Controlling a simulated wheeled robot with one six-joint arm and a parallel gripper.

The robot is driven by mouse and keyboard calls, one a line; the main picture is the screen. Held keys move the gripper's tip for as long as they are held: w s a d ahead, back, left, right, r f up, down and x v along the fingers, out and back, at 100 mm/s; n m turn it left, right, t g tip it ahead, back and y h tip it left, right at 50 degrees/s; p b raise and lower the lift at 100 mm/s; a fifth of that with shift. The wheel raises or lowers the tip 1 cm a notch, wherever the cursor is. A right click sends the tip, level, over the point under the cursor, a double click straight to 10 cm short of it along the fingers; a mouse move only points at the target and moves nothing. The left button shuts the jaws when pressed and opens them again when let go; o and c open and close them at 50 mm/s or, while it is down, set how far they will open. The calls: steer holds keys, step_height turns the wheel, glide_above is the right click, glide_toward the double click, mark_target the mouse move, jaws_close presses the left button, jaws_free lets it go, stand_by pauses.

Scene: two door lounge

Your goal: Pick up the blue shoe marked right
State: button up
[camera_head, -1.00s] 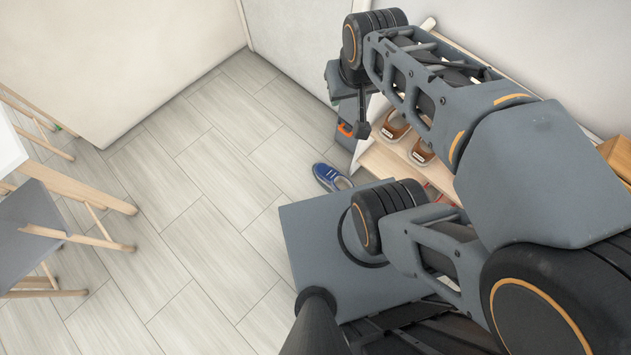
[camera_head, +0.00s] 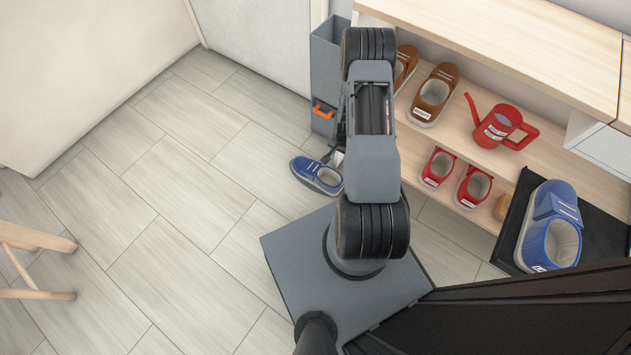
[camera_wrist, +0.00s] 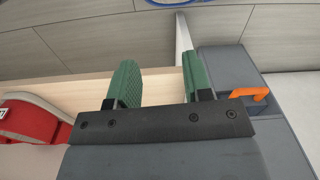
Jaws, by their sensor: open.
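One blue shoe (camera_head: 312,174) lies on the floor beside the grey bin, partly hidden behind my arm. Another blue shoe (camera_head: 560,205) stands on a black tray at the right, with a small white label at its heel that is too small to read. I cannot tell which of them is marked right. My gripper (camera_wrist: 160,62) shows two green fingers spread apart with nothing between them. In the head view it is mostly hidden by my arm, near the floor shoe. A blue edge (camera_wrist: 175,2) shows at the top of the wrist view, beyond the fingertips.
A grey bin (camera_head: 325,72) with an orange handle (camera_head: 323,111) stands by the shelf. The wooden shelf (camera_head: 490,45) holds brown shoes (camera_head: 436,95), red shoes (camera_head: 473,187) and a red watering can (camera_head: 500,125). The black tray (camera_head: 604,245) is at right.

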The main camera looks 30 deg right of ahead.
steer(key=shift+m, duration=0.6)
steer(key=s+f+b, duration=0.1)
steer(key=f+b, duration=0.1)
steer(key=f, duration=0.4)
steer(key=s+f+b, duration=0.1)
steer(key=f, duration=0.5)
steer(key=s+f+b, duration=0.1)
steer(key=f+b, duration=0.1)
steer(key=f, duration=0.4)
steer(key=shift+s+d+b, duration=0.15)
steer(key=shift+s+b, duration=0.15)
steer(key=shift+s, duration=0.05)
steer(key=shift+f+b, duration=1.2)
steer(key=shift+f, duration=1.7)
steer(key=shift+a, duration=0.2)
steer(key=shift+c, duration=0.3)
jaws_close()
